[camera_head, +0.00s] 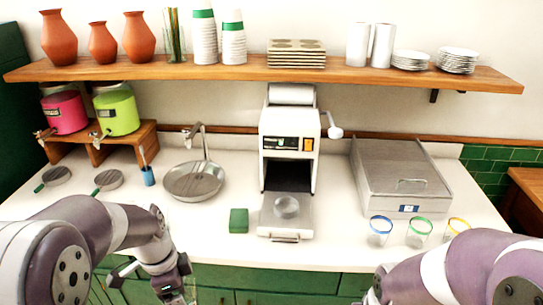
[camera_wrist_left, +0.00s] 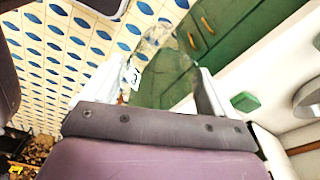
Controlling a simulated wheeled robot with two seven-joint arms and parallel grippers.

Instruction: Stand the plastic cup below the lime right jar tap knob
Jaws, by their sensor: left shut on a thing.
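The lime jar (camera_head: 116,110) stands at the right of the wooden stand at the back left, with its small tap (camera_head: 97,139) at the front. My left gripper (camera_head: 172,291) is low at the counter's front edge, well short of the jar. In the left wrist view, the left gripper (camera_wrist_left: 168,88) is shut on a clear, see-through plastic cup (camera_wrist_left: 165,65). The cup's outline is faint, and I cannot make it out in the head view. My right arm shows at the lower right, but its gripper is out of view.
A blue holder (camera_head: 148,176), a round sink (camera_head: 194,181) and a green block (camera_head: 239,220) are nearby. Three colour-rimmed glasses (camera_head: 418,233) stand at right.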

